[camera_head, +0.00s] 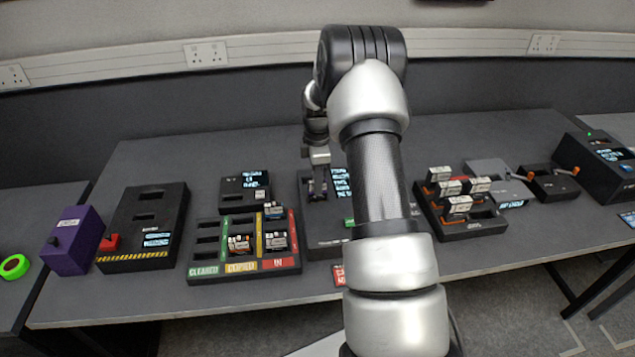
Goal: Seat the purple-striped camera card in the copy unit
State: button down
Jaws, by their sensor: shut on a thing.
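My gripper (317,188) points down over a dark grey unit with a lit screen (341,183) at the middle of the table. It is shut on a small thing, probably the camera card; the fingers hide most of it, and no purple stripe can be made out. The gripper is at or just above the unit's top; I cannot tell if the held thing is in a slot. My arm hides the right part of this unit, which I take to be the copy unit.
A sorting tray (204,269) with green, yellow and red lanes holds several cards left of the gripper. A smaller screen unit (231,188) stands behind it. A black rack (480,228) with several cards is on the right. A purple box (70,240) stands far left.

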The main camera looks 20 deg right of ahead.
jog(key=shift+f+b, duration=0.5)
jog(key=shift+f, duration=0.2)
dwell(0.5)
jog(key=c, duration=1.4)
grip_release()
jog(key=shift+r, duration=0.1)
jog(key=shift+r+p, duration=2.15)
jog(key=shift+r, duration=1.55)
